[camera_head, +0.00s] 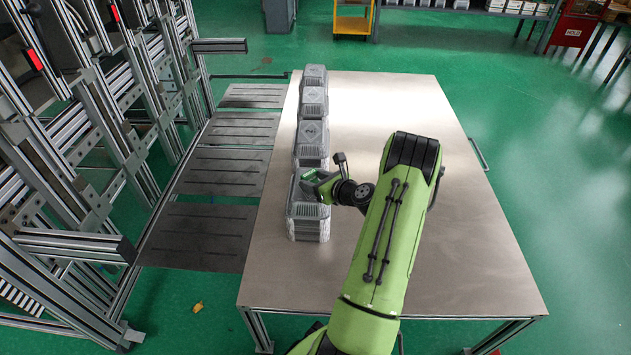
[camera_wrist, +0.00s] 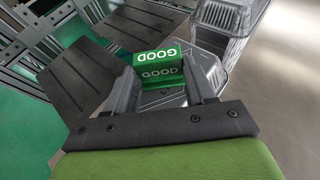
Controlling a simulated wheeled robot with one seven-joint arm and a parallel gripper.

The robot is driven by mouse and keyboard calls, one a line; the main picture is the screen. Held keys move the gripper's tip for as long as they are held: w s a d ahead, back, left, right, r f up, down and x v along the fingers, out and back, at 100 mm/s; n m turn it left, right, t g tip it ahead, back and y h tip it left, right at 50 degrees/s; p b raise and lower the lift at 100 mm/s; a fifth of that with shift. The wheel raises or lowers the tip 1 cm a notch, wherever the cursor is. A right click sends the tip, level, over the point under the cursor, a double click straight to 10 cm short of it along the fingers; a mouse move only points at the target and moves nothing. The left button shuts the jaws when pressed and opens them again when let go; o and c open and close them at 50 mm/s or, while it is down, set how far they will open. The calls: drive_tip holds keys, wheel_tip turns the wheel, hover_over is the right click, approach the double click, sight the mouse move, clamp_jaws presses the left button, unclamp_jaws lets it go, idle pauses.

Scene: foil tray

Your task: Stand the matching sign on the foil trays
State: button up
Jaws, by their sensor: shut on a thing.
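A green sign (camera_wrist: 162,70) with white "GOOD" lettering is between the fingers of my gripper (camera_wrist: 164,84), which is shut on it. In the head view, the green sign (camera_head: 311,175) sits at the end of my gripper (camera_head: 322,188), over the top of the nearest stack of foil trays (camera_head: 308,226). The silver tray top (camera_wrist: 168,100) shows under the sign in the wrist view. I cannot tell whether the sign touches it. Another foil tray stack (camera_wrist: 222,22) stands just beyond; it also shows in the head view (camera_head: 311,157).
Several tray stacks stand in a row along the left side of the metal table (camera_head: 400,110). The table's right half is clear apart from my arm. Dark panels (camera_head: 198,235) and a metal frame (camera_head: 75,245) lie to the left. A yellow cart (camera_head: 352,25) is behind.

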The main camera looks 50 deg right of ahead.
drive_tip(key=o, duration=1)
drive_tip(key=shift+r, duration=0.25)
drive_tip(key=p+v, duration=0.3)
drive_tip(key=v, duration=0.9)
drive_tip(key=w+a+r+n+g+y, duration=0.25)
drive_tip(key=a+r+n, duration=0.25)
drive_tip(key=a+n, duration=0.55)
drive_tip(key=w+a+r+n+g+y, duration=0.2)
drive_tip(key=w+a+r+n+g, duration=0.25)
drive_tip(key=a+n, duration=0.55)
drive_tip(key=s+a+r+n+h, duration=0.1)
drive_tip(key=s+a+r+n, duration=0.2)
drive_tip(key=s+a+n, duration=0.1)
drive_tip(key=s+a+r+n+h, duration=0.1)
drive_tip(key=s+a+r+n, duration=0.2)
drive_tip(key=s+a+n, duration=0.2)
drive_tip(key=s+a+r+n+h, duration=0.1)
drive_tip(key=s+a+r+n, duration=0.2)
drive_tip(key=s+n, duration=0.5)
drive_tip(key=shift+s+a+r+g, duration=0.1)
drive_tip(key=shift+a+r+g, duration=0.1)
drive_tip(key=shift+a, duration=0.25)
drive_tip(key=shift+s+a+r+g, duration=0.1)
drive_tip(key=shift+a+g, duration=0.1)
drive_tip(key=shift+a, duration=0.25)
